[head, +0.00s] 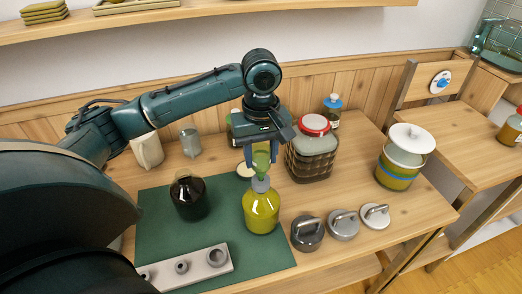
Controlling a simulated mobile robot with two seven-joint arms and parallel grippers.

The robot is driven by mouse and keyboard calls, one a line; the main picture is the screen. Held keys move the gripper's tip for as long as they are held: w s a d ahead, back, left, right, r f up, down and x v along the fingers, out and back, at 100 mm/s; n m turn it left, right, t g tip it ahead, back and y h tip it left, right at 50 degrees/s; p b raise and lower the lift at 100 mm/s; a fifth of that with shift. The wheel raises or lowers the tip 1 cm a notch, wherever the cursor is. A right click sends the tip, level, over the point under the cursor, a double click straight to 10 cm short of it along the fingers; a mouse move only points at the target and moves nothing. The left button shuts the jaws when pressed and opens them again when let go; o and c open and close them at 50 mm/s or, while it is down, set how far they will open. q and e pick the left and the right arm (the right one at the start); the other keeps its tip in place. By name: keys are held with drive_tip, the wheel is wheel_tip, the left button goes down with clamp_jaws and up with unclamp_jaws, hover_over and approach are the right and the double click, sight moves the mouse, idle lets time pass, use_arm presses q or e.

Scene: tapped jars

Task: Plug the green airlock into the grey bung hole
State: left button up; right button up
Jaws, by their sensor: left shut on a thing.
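My left gripper (262,152) is shut on the green airlock (262,161), which hangs upright between its fingers. Directly below is a yellow-green jar (261,212) with a grey bung (260,185) in its neck. The airlock's lower end is at the bung's top and looks lined up with it. I cannot tell whether it touches the bung or has entered the hole, which is hidden at this angle. My right gripper is not in view.
A dark bottle (188,197) stands left of the jar on the green mat (156,232). A grey block with holes (208,266) lies in front. Handled metal weights (307,234) stand to the right. A wire basket with a red-lidded jar (314,140) is close behind the gripper.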

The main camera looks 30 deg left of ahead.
use_arm(q)
drive_tip(key=shift+f, duration=0.7)
idle(0.3)
drive_tip(key=o, duration=1.5)
drive_tip(key=shift+r, duration=0.1)
drive_tip(key=shift+r, duration=2.2)
wheel_tip(320, 180, up, 13)
drive_tip(key=shift+r, duration=0.1)
